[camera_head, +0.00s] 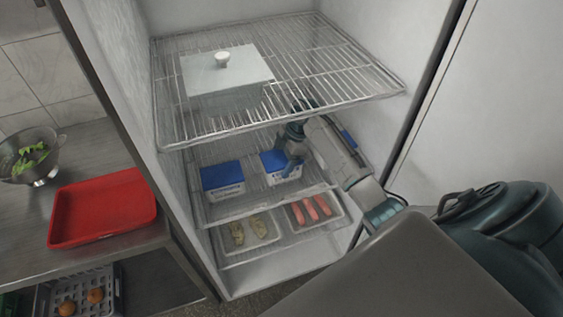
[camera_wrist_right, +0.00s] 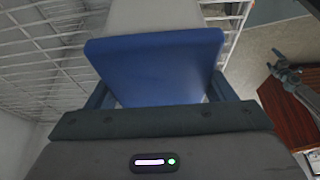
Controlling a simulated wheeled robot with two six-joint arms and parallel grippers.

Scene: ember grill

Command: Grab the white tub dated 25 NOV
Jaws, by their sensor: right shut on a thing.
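Two white tubs with blue lids stand on the middle wire shelf in the head view: a left tub (camera_head: 224,189) and a right tub (camera_head: 283,177). Each has dark printing on its front, too small to read, so I cannot tell which is dated 25 NOV. My right gripper (camera_head: 291,140) reaches in from the right, at the right tub. In the wrist view my right gripper (camera_wrist_right: 160,98) has its fingers on either side of a tub's blue lid (camera_wrist_right: 155,62), shut on it. The pale tub body (camera_wrist_right: 153,15) shows beyond the lid. My left gripper is not in the head view.
Above is a wire shelf (camera_head: 330,80) with a white lidded box (camera_head: 226,75). Below are trays of pale pieces (camera_head: 248,232) and pink sausages (camera_head: 311,211). Outside, left, a red tray (camera_head: 102,207) and metal bowl (camera_head: 28,155) stand on a counter.

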